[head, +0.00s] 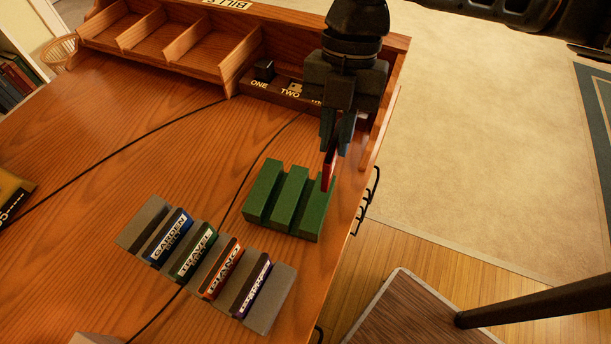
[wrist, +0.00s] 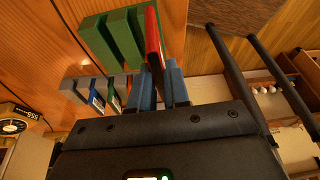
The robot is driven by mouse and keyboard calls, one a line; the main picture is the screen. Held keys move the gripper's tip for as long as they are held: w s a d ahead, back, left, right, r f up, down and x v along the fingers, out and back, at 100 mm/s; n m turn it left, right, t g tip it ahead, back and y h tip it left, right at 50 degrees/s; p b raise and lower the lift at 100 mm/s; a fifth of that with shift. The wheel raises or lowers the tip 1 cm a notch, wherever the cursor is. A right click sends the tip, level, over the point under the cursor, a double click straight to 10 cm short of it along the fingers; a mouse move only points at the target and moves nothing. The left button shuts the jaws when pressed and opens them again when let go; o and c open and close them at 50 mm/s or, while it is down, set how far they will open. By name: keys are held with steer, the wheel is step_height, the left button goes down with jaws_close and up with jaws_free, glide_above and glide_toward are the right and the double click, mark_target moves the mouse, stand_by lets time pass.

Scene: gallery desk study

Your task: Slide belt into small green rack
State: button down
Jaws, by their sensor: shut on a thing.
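The small green rack (head: 290,205) stands near the desk's right edge, with upright ridges and slots between them. It also shows in the wrist view (wrist: 97,40). My gripper (head: 334,148) points down over the rack's far right end. Its blue-grey fingers, seen in the wrist view (wrist: 162,82), are shut on a thin red slab (head: 328,170), apparently the belt. The slab stands upright along the rack's right side in the wrist view (wrist: 153,40). Its label is hidden. I cannot tell whether its lower edge is in a slot or just above the rack.
A grey rack (head: 268,312) in front holds several labelled slabs: blue, green, orange and dark. A wooden pigeonhole organizer (head: 190,45) lines the desk's back. A thin black cable (head: 232,205) passes left of the green rack. The desk edge is close on the right.

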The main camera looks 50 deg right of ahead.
steer(key=shift+w+a+f, duration=0.2)
steer(key=shift+a+f, duration=0.65)
steer(key=shift+f, duration=0.35)
steer(key=shift+w+a+f, duration=0.25)
steer(key=shift+a+f, duration=0.55)
steer(key=shift+f, duration=0.35)
steer(key=shift+w+a+f, duration=0.2)
steer(key=shift+a+f, duration=0.65)
steer(key=shift+f, duration=0.35)
steer(key=shift+f, duration=0.15)
steer(key=c, duration=1.1)
jaws_free()
steer(key=shift+r+p, duration=0.35)
steer(key=v, duration=1.1)
steer(key=shift+r, duration=0.35)
